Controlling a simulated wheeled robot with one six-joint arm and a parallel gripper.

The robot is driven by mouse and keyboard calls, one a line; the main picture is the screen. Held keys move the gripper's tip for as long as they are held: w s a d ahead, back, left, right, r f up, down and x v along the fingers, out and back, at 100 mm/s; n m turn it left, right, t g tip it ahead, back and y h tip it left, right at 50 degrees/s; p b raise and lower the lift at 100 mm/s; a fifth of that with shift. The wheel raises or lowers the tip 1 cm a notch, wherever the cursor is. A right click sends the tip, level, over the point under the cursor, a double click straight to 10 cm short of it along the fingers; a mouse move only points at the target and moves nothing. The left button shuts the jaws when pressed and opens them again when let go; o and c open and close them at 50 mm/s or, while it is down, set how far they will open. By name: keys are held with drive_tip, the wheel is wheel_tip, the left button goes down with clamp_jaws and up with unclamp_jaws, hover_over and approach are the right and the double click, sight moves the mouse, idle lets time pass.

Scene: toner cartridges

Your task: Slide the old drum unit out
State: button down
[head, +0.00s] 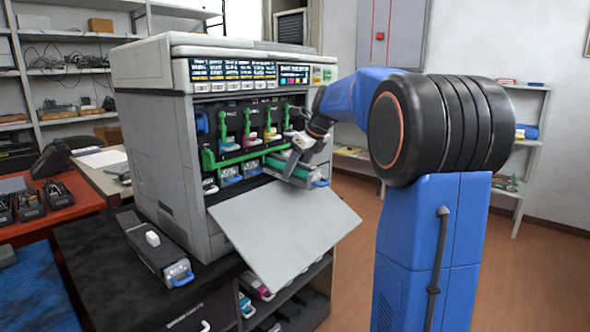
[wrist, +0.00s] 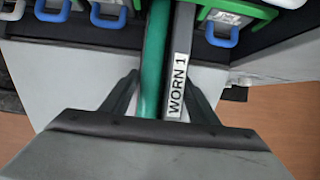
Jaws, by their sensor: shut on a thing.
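The old drum unit (head: 312,170) has a green roller, a grey body and a blue handle at its front end. It juts out of the rightmost low slot of the open printer (head: 165,140), above the lowered front panel. In the wrist view the drum unit (wrist: 178,68) carries a white "WORN 1" label. My gripper (head: 297,152) is shut on the drum unit, with one dark finger on each side in the wrist view (wrist: 165,92). How much of its rear end is still inside the printer is hidden.
The grey front panel (head: 285,225) hangs open and slopes down below the slots. Other units with blue handles (head: 230,178) sit in the slots to the left, under a green bar (head: 240,158). A dark unit with a blue handle (head: 158,252) lies on the counter at left.

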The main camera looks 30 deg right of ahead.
sight(326, 182)
drive_tip(key=shift+s+d+r, duration=0.1)
drive_tip(key=shift+s+d, duration=0.55)
drive_tip(key=shift+s, duration=1.2)
drive_tip(key=shift+s+d, duration=0.7)
drive_tip(key=shift+s, duration=1.1)
drive_tip(key=shift+s+d+r, duration=0.1)
drive_tip(key=shift+s+d, duration=0.55)
drive_tip(key=shift+s, duration=1.2)
drive_tip(key=shift+s, duration=0.1)
drive_tip(key=shift+s+d+r, duration=0.3)
drive_tip(key=shift+s, duration=0.45)
drive_tip(key=shift+s+d+r, duration=0.25)
drive_tip(key=shift+s+r, duration=0.1)
drive_tip(key=shift+s, duration=0.45)
drive_tip(key=shift+s+d+r, duration=0.3)
drive_tip(key=shift+s, duration=0.45)
